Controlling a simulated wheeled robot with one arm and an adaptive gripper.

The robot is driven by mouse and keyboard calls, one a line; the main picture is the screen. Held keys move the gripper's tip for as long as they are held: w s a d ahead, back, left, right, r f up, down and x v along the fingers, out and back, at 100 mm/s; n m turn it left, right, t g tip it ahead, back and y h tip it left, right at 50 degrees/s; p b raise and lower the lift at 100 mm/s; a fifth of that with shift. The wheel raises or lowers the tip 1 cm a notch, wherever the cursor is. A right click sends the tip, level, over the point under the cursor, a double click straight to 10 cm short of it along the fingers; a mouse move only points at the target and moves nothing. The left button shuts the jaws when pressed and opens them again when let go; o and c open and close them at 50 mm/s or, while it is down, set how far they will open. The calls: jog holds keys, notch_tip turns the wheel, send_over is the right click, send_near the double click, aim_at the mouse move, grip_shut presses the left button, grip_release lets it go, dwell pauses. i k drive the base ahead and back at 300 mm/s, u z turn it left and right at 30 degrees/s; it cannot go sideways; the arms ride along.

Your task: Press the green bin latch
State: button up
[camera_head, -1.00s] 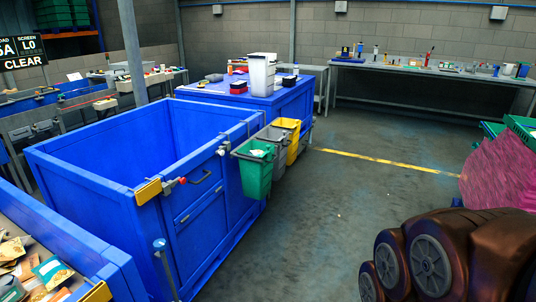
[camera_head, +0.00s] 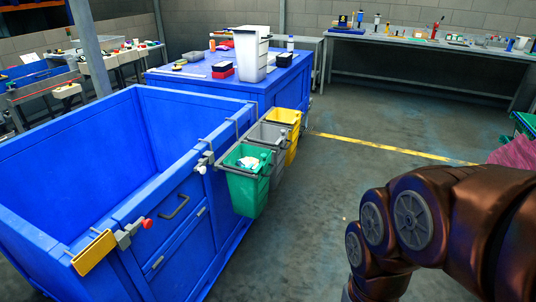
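The green bin (camera_head: 249,192) hangs on the right outer side of the large blue crate, with whitish scraps inside. A small pale latch-like fitting (camera_head: 204,161) sits on the crate rim just left of the green bin; I cannot tell for sure that it is the bin's latch. Another grey fitting with a red knob (camera_head: 140,227) is farther left on the same side. My brown arm, with round grey joint caps, fills the lower right. It is apart from the bins. My gripper is outside the picture.
The blue crate (camera_head: 75,143) is open and looks empty. A grey bin (camera_head: 267,136) and a yellow bin (camera_head: 292,127) hang beyond the green one. A blue worktable (camera_head: 190,78) stands behind, and a long bench (camera_head: 420,42) lines the back wall. The floor between is clear.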

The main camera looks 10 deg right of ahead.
aim_at(264, 162)
jog(key=u, duration=0.55)
jog(key=k, duration=0.65)
jog(key=z, duration=0.05)
jog(key=i, duration=0.55)
jog(key=z, duration=0.5)
jog(key=i, duration=1.35)
jog(key=u, duration=1.3)
jog(key=i, duration=0.2)
jog(key=u, duration=0.15)
